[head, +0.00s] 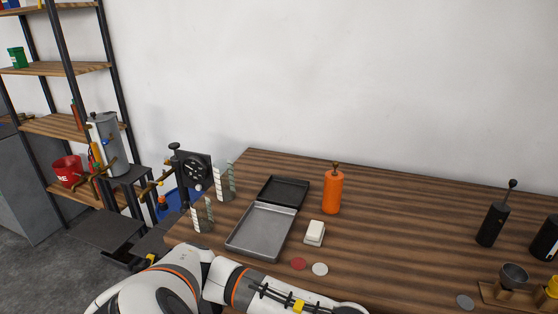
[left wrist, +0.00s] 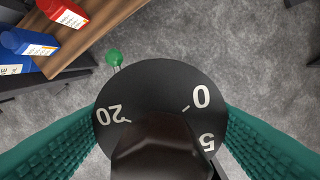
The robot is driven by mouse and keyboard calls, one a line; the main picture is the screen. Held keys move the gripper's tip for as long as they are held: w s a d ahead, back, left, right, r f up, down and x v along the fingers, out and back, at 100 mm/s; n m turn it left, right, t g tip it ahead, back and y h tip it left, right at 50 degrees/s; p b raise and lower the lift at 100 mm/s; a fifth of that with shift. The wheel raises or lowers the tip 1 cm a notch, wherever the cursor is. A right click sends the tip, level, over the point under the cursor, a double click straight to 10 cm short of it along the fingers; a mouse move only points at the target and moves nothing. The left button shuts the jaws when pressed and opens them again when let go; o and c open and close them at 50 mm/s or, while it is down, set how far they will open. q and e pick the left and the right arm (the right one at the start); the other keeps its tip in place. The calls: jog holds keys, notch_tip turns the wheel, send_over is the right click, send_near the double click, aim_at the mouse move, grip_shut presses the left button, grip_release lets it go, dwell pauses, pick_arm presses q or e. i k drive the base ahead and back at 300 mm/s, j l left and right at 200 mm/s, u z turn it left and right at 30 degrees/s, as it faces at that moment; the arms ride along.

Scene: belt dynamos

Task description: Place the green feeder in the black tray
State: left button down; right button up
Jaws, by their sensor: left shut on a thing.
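The black tray (head: 285,190) lies on the table behind a grey metal tray and looks empty. In the left wrist view, my left gripper (left wrist: 160,135) has teal ridged fingers shut on a black round dial piece (left wrist: 155,95), marked 0, 5 and 20, with a dark knob in front. A small green piece (left wrist: 114,57) with thin dark legs shows just beyond its rim. I cannot tell whether the held piece is the green feeder. Grey floor lies below it. I cannot make out my left gripper in the head view. My right gripper is not in view.
The grey tray (head: 260,232), a white block (head: 314,233) and an orange bottle (head: 332,190) stand near the black tray. A shelf rack at left holds a green container (head: 17,57). In the wrist view, red (left wrist: 62,12) and blue (left wrist: 28,42) containers stand on a wooden shelf.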

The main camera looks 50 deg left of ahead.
aim_at(284, 192)
jog(key=k+j, duration=0.3)
jog(key=j, duration=0.25)
jog(key=k+j+z, duration=0.1)
jog(key=k+j, duration=0.25)
jog(key=j, duration=0.15)
jog(key=k+j, duration=0.35)
jog(key=j, duration=0.15)
